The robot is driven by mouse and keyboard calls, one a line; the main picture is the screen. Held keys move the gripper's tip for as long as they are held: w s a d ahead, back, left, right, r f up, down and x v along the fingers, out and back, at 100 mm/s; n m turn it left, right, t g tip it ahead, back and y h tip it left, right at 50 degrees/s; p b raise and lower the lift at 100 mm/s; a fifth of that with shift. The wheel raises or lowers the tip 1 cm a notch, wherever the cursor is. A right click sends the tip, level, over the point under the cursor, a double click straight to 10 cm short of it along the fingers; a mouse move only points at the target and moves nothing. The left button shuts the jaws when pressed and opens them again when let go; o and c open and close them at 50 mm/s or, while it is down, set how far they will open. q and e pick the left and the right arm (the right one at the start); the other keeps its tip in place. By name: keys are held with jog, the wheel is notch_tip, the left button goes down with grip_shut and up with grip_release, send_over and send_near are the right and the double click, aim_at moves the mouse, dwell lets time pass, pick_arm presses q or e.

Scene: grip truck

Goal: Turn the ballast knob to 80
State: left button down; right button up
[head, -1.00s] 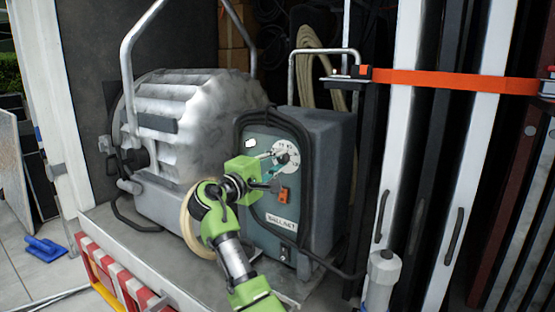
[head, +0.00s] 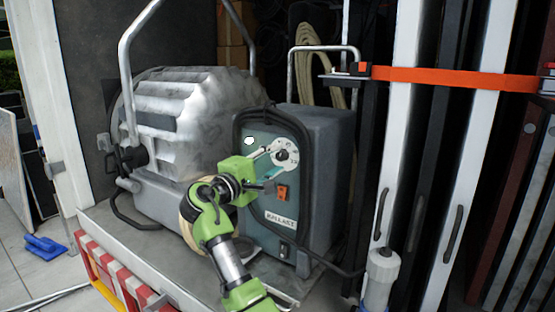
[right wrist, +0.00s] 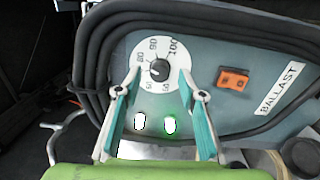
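The ballast (head: 330,165) is a grey box with a teal front panel and a "BALLAST" label. Its small black knob (right wrist: 159,70) sits on a white numbered dial (right wrist: 172,52), which also shows in the head view (head: 291,144). The numbers 80, 90 and 100 run over the dial's upper side. The knob's exact setting is too small to read. My right gripper (right wrist: 162,76) is open, its teal-padded fingers reaching to either side of the knob. In the head view it (head: 277,158) is at the dial from the left. Contact with the knob is not visible. My left gripper is out of view.
A large silver lamp housing (head: 185,120) stands left of the ballast. Thick black cable (right wrist: 80,60) loops around the panel. An orange switch (right wrist: 232,79) is beside the dial. White poles and an orange strap (head: 450,79) are at the right.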

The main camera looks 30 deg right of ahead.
jog(key=v, duration=1)
jog(key=shift+s, duration=0.1)
